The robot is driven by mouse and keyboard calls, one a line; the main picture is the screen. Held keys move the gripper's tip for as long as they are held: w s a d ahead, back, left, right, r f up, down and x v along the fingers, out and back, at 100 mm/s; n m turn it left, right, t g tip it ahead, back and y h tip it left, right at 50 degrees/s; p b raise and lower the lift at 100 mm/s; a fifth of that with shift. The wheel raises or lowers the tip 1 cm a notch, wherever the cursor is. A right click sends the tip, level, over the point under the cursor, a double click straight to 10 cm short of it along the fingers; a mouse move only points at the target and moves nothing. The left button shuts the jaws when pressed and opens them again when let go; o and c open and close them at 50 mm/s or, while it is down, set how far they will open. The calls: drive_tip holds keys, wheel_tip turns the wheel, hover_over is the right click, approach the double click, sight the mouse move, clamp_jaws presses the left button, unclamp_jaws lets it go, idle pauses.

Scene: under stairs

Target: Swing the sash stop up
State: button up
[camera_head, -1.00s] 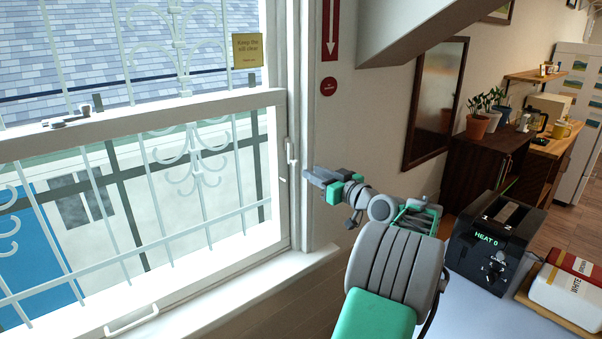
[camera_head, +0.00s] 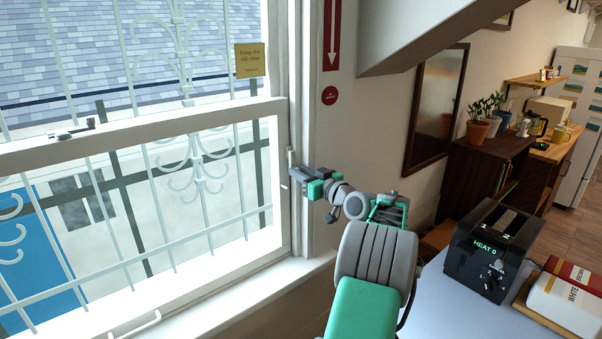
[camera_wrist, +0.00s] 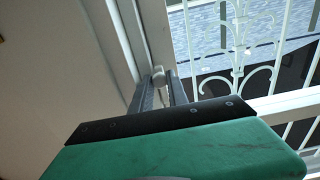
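The sash stop (camera_head: 291,158) is a small white lever on the right side jamb of the window. In the wrist view its rounded end (camera_wrist: 158,75) shows just past the fingertips, in line with the gap between them. My gripper (camera_head: 296,173) is at the jamb, right by the stop. In the wrist view my gripper (camera_wrist: 162,88) has its two grey fingers apart, with a gap between them. I cannot tell whether a finger touches the stop. The fingers hide the stop's lower part in the head view.
A sash lock (camera_head: 75,130) sits on the sash's top rail, and a white handle (camera_head: 135,325) is on its bottom rail. A yellow sign (camera_head: 250,60) hangs on the glass. A toaster (camera_head: 492,248) stands on the table at right. A sloping stair underside hangs above.

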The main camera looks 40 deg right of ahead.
clamp_jaws()
drive_tip(key=shift+a, duration=0.1)
drive_tip(key=a+r+m+p, duration=0.4)
drive_tip(key=m+p, duration=0.3)
drive_tip(key=m, duration=1.1)
drive_tip(key=shift+w+a+r, duration=0.25)
drive_tip(key=shift+a+r, duration=0.05)
drive_tip(key=shift+r, duration=0.1)
idle(0.5)
drive_tip(key=shift+o, duration=2.2)
unclamp_jaws()
